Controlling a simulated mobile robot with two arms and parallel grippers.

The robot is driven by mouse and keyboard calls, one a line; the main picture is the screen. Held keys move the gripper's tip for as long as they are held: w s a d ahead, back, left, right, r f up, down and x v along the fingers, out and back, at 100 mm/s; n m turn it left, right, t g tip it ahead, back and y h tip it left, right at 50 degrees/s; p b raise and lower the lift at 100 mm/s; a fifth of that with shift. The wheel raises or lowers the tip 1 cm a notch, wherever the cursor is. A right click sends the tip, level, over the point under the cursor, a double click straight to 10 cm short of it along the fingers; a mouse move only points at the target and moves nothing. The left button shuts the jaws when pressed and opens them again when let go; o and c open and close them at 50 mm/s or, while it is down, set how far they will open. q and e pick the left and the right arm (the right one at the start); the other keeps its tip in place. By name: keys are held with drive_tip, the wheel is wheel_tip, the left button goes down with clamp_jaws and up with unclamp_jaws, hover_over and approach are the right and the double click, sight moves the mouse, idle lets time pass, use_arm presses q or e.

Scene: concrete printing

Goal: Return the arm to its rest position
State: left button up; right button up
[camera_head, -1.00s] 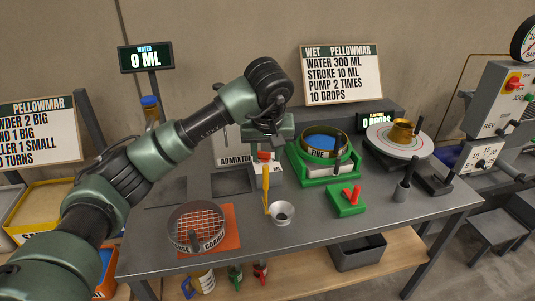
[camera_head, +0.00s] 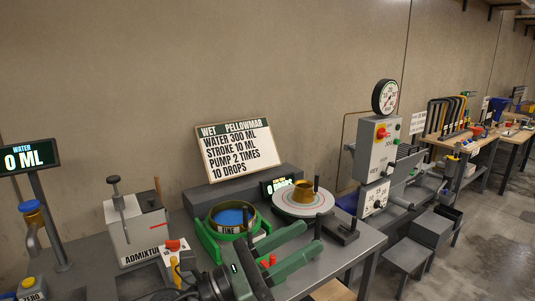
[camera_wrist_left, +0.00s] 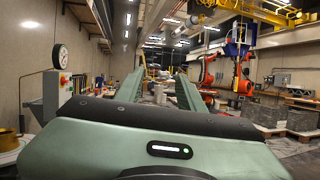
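My left gripper (camera_head: 311,236) is in the low middle of the head view, its two long green fingers spread apart and pointing away to the right over the bench. In the left wrist view its fingers (camera_wrist_left: 158,88) stand apart with nothing held between them. The fingers cover part of the bench and of the small red and green items on it. Most of my left arm is out of view. My right gripper is not in view.
The bench carries a white admixture box (camera_head: 135,235), a green stand with a sieve marked FINE (camera_head: 231,231), and a round turntable (camera_head: 290,207) with a brass cup. A grey control box (camera_head: 378,150) stands right of the bench. Open floor (camera_head: 495,215) lies far right.

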use_arm(q)
drive_tip(key=w+a+f+n+t+y, duration=0.2)
drive_tip(key=a+n+t+y, duration=0.5)
drive_tip(key=n, duration=0.6)
drive_tip(key=w+a+f+n+t+y, duration=0.25)
drive_tip(key=a+n+t+y, duration=0.4)
drive_tip(key=n, duration=0.65)
drive_tip(key=s+a+f+n+g+y, duration=0.35)
drive_tip(key=a+f+n, duration=0.25)
drive_tip(key=f+n, duration=0.3)
drive_tip(key=s+a+f+n+g+y, duration=0.2)
drive_tip(key=a+f+n+g+y, duration=0.35)
drive_tip(key=f, duration=0.55)
drive_tip(key=s+f+n+g+h, duration=0.1)
drive_tip(key=s+f+n+g, duration=0.5)
drive_tip(key=s, duration=0.5)
drive_tip(key=s+f+n+g+h, duration=0.1)
drive_tip(key=s+f+n+g, duration=0.2)
drive_tip(key=s+f, duration=0.7)
wheel_tip(320, 180, down, 25)
drive_tip(key=s+g+b, duration=0.1)
drive_tip(key=s, duration=0.2)
drive_tip(key=s+a+f, duration=0.2)
drive_tip(key=s+f, duration=0.6)
drive_tip(key=s+a+f+m+g, duration=0.1)
drive_tip(key=s+f, duration=0.7)
drive_tip(key=f, duration=0.1)
drive_tip(key=shift+s+a+b, duration=0.2)
drive_tip(key=shift+a+b, duration=0.15)
drive_tip(key=shift+b, duration=0.05)
